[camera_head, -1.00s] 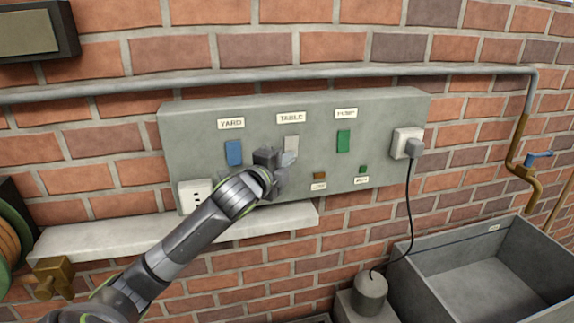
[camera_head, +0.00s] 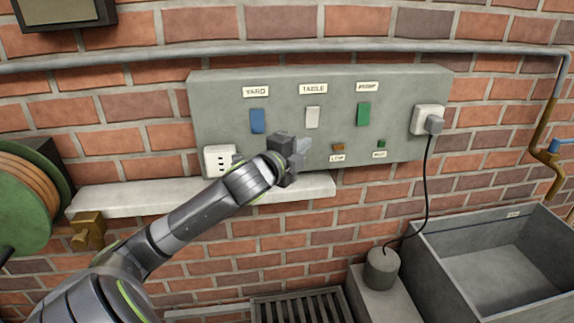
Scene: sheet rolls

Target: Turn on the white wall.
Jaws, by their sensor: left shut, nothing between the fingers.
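A white rocker switch (camera_head: 312,117) sits under the TABLE label on the grey wall panel (camera_head: 215,110). It is fully visible; I cannot tell which way it is tipped. A blue switch (camera_head: 257,121) under YARD is to its left, and a green switch (camera_head: 363,114) under a label that seems to read PUMP is to its right. My left gripper (camera_head: 303,150) is shut and empty, just below the white switch in the picture. No contact with the switch shows. My right gripper is out of view.
A white outlet (camera_head: 219,160) and a plugged-in socket (camera_head: 428,119) flank the switches. Small brown and green lamps (camera_head: 381,143) sit low on the panel. A pale ledge (camera_head: 120,196) runs below it. A hose reel (camera_head: 22,205) is at left, a grey sink (camera_head: 440,255) at lower right.

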